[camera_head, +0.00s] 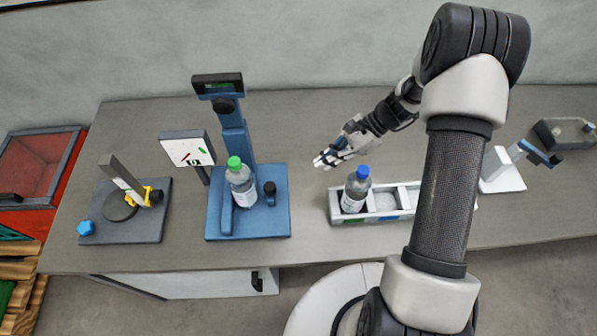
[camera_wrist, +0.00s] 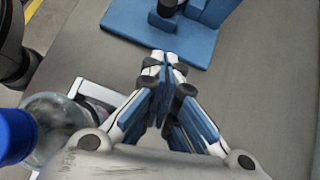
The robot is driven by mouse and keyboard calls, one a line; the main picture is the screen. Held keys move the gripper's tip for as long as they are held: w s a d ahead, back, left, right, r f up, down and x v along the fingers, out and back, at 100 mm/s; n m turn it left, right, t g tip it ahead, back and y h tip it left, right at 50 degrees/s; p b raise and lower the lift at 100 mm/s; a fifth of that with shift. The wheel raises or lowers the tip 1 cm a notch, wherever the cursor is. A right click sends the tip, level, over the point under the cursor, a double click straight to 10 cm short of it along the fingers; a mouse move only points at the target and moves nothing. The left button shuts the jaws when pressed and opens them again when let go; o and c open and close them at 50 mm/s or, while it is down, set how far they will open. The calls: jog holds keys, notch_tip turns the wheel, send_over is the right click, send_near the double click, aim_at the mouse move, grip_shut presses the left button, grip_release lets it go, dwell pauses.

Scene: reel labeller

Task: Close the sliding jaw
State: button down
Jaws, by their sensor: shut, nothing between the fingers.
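The blue labeller stand (camera_head: 220,222) is on the table, left of centre. A clear bottle with a green cap (camera_head: 240,182) stands upright on its base. A small blue block with a black knob (camera_head: 269,188), which looks like the sliding jaw, is to the right of the bottle. I cannot tell whether it touches the bottle. It also shows at the top of the wrist view, where the blue block (camera_wrist: 161,22) is partly cut off. My gripper (camera_head: 322,160) is shut and empty, above the table to the right of the stand. Its fingertips (camera_wrist: 162,60) point towards the stand's base.
A tray (camera_head: 380,216) with compartments holds a blue-capped bottle (camera_head: 356,188) close by my gripper; my arm hides part of the tray. A grey reel fixture (camera_head: 150,225) stands at the left, with a white panel (camera_head: 187,150) behind. Bare table separates stand and tray.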

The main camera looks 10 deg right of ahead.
aim_at(270, 192)
jog(key=b+x, duration=0.1)
jog(key=x, duration=0.9)
jog(key=shift+s+b, duration=0.1)
jog(key=shift+b, duration=0.3)
jog(key=a, duration=0.3)
jog(key=shift+s+a+r, duration=0.1)
jog(key=shift+s+r, duration=0.05)
jog(key=shift+s, duration=0.1)
jog(key=shift+a, duration=0.35)
jog(key=shift+a+b, duration=0.35)
jog(key=shift+a, duration=1.15)
jog(key=shift+d, duration=0.1)
